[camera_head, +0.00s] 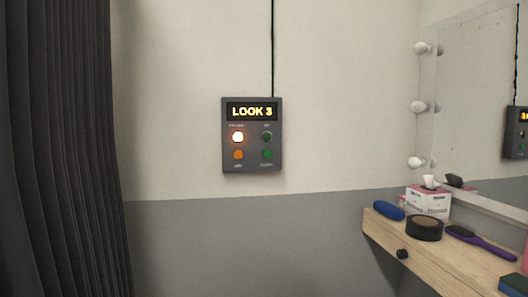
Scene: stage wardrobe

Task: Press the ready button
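A dark grey control panel (252,166) hangs on the wall near the middle of the head view. Below are two rows of round parts. The upper left one (237,137) glows bright warm white-orange; the upper right one (267,136) is dark green and unlit. The lower left one (238,155) is orange and the lower right one (267,154) is green. Their labels are too small to read, so I cannot tell which is the ready button. Neither gripper is in view.
A dark curtain (65,150) hangs at the left. A wooden dressing shelf (440,262) juts out at the right, holding a blue case (388,210), tissue box (428,203), dark round tin (424,228) and purple brush (480,243). A mirror (475,110) with bulbs is above. Space before the panel looks clear.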

